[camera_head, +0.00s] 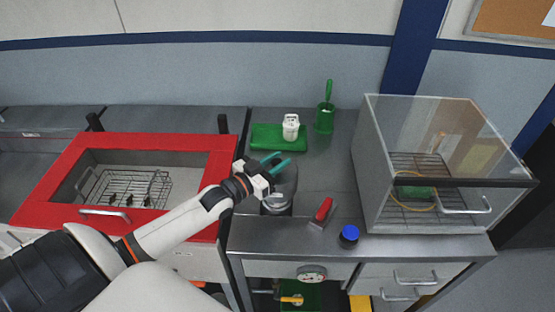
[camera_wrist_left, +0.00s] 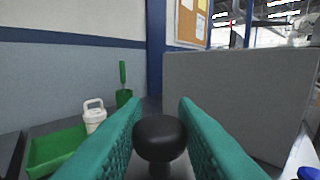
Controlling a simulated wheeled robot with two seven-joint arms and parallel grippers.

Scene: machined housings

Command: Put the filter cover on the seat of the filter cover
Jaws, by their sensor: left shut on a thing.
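My left gripper (camera_head: 276,163) has teal fingers and is over the middle counter. In the left wrist view its fingers (camera_wrist_left: 160,125) are on both sides of a black round knob (camera_wrist_left: 160,136), which I take to be the filter cover's handle; it is shut on it. In the head view a dark grey round body (camera_head: 289,182) is just below and right of the fingers, with a lighter metal part (camera_head: 275,204) beneath. The gripper partly hides it. I cannot tell cover from seat there, nor whether they touch. My right gripper is not in view.
A green tray (camera_head: 262,138) with a white container (camera_head: 291,127) and a green holder (camera_head: 324,119) stand behind. A red-handled tool (camera_head: 323,211) and a blue-capped jar (camera_head: 349,236) lie to the right, before a clear-fronted box (camera_head: 372,178). A red-framed basin (camera_head: 222,158) is left.

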